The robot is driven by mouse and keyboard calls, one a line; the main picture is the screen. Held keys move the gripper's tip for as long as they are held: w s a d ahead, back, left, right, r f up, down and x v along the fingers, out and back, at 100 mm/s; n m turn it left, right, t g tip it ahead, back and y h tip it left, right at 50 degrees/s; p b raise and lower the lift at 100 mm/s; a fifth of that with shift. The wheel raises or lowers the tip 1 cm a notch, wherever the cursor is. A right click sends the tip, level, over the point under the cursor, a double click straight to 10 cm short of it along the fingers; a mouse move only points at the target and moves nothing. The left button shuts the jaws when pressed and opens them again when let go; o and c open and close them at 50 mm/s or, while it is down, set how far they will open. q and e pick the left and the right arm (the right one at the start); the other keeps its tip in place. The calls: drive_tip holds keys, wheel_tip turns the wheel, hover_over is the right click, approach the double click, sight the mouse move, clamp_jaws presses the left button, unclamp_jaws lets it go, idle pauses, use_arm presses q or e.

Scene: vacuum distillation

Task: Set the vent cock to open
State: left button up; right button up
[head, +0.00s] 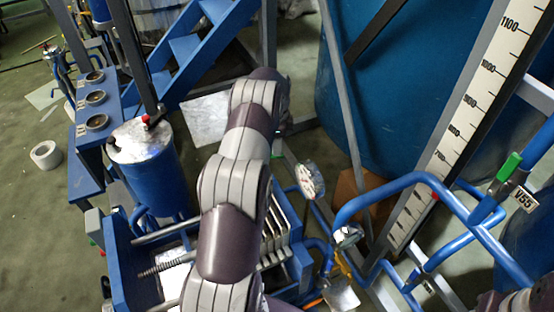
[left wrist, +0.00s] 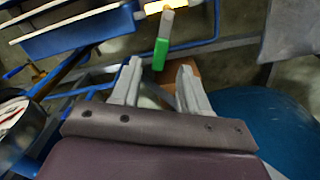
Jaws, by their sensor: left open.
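In the left wrist view, a small cock with a green-tipped lever (left wrist: 160,53) sits on a yellowish fitting (left wrist: 158,7) on a blue pipe. The lever hangs down from the fitting, its green end toward my jaws. I take it for the vent cock, but no label on it is readable. My left gripper (left wrist: 160,70) is open and empty, with the green end showing between and just beyond its fingertips. Contact cannot be told. In the head view my left arm crosses the middle and hides its jaws. My right gripper is not in view.
A round gauge (head: 310,180) stands right of my arm, beside a large blue tank (head: 415,110). Another green handle (head: 509,166) sits near a V155 tag (head: 524,199). Blue pipes (head: 395,184) and a scale board (head: 462,120) crowd the right; a blue vessel (head: 150,180) stands left.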

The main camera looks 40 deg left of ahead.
use_arm(q)
drive_tip(key=shift+f, duration=0.9)
drive_tip(key=shift+f+p, duration=0.35)
drive_tip(key=shift+p, duration=0.05)
drive_tip(key=shift+f, duration=0.5)
clamp_jaws()
drive_tip(key=shift+s, duration=0.1)
